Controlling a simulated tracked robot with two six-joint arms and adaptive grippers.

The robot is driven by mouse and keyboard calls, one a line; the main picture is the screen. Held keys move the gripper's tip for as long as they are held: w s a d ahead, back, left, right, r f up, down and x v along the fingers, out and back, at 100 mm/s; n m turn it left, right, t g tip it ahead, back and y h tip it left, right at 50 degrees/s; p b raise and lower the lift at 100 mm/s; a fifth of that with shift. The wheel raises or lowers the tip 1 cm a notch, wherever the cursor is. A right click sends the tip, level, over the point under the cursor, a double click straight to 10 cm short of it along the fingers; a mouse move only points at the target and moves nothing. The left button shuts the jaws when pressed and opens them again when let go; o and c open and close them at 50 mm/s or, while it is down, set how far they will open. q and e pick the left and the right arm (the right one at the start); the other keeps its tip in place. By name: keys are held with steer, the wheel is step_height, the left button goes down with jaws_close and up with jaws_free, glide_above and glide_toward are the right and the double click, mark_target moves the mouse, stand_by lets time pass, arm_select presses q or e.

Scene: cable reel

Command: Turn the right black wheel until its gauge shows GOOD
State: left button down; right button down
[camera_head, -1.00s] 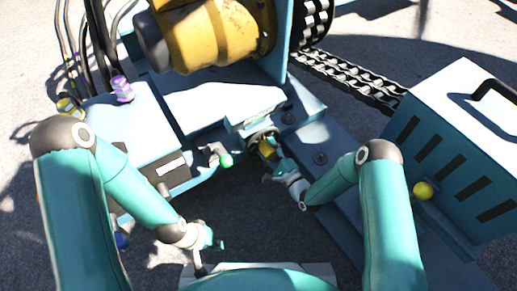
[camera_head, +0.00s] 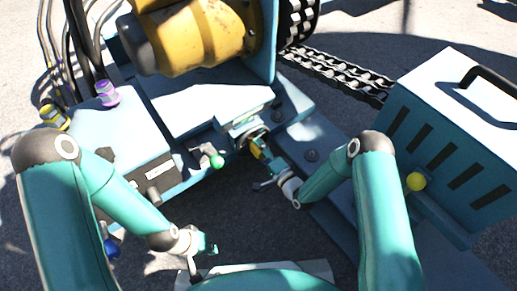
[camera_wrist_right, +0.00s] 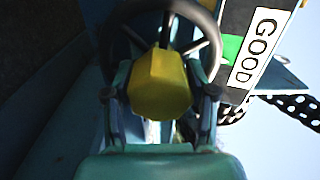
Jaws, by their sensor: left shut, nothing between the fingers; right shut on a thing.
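The black wheel (camera_wrist_right: 180,12) has spokes and a yellow hub (camera_wrist_right: 160,85), seen close up in the right wrist view. In the head view the wheel (camera_head: 256,133) is small and partly hidden by my right gripper (camera_head: 263,157). My right gripper (camera_wrist_right: 160,94) is shut on the yellow hub, one finger on each side. The gauge (camera_wrist_right: 262,48) stands right of the wheel, with a white GOOD label and a green patch beside it. My left gripper (camera_head: 212,248) is shut and empty, low in the middle, away from the wheel.
A green knob (camera_head: 216,162) sits left of the wheel. A teal box (camera_head: 455,140) with a black handle stands at the right, a yellow knob (camera_head: 415,181) at its side. A yellow drum (camera_head: 200,38) and chain (camera_head: 335,70) lie behind.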

steer(key=shift+s+f, duration=0.15)
steer(key=shift+f, duration=0.2)
steer(key=shift+c, duration=2.1)
jaws_free()
steer(key=shift+r, duration=0.15)
steer(key=v, duration=0.7)
steer(key=shift+s+d, duration=0.15)
steer(key=shift+d, duration=0.05)
steer(key=shift+a, duration=0.1)
